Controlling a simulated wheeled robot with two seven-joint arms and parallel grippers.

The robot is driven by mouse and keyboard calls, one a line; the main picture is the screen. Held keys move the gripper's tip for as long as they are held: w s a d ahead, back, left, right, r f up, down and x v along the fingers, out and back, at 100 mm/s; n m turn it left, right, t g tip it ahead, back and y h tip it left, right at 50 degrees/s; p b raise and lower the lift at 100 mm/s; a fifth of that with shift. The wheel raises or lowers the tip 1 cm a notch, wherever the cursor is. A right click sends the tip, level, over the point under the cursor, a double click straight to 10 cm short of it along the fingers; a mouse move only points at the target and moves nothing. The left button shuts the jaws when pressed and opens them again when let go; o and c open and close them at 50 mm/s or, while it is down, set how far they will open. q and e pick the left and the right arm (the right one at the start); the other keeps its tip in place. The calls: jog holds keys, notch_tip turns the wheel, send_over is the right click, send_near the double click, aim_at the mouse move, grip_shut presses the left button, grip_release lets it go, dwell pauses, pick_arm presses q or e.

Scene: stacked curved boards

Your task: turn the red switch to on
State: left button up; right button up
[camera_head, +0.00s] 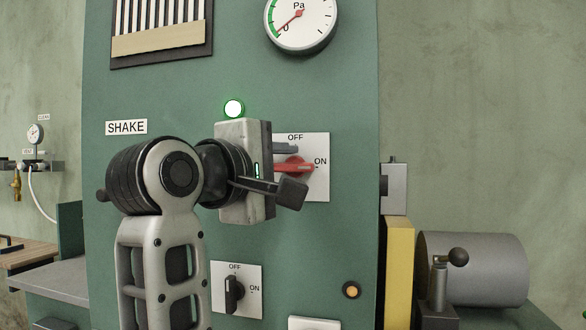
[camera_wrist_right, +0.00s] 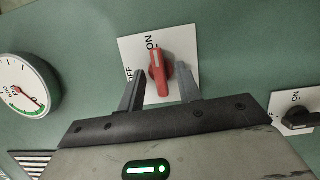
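The red switch (camera_head: 298,167) sits on a white plate (camera_head: 318,185) marked OFF at the top and ON at the right. Its red handle points at ON; in the right wrist view the red switch (camera_wrist_right: 158,72) also points at the ON mark. My right gripper (camera_head: 288,171) is at the plate, with one finger above the switch and one below in the head view. In the right wrist view the right gripper (camera_wrist_right: 161,88) is open, its fingers on either side of the handle's base with gaps. The left gripper is not in view.
A green lamp (camera_head: 234,108) is lit above my gripper. A black switch (camera_head: 234,294) is below on its own plate. A gauge (camera_head: 299,20) is above. A yellow block (camera_head: 398,270) and a grey cylinder (camera_head: 490,268) stand right of the green panel.

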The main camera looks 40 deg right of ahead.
aim_at(288, 167)
jog(key=v, duration=0.3)
jog(key=shift+s+a, duration=0.1)
jog(key=shift+a, duration=0.2)
jog(key=v, duration=0.2)
jog(key=shift+s+a, duration=0.15)
jog(key=shift+a, duration=0.15)
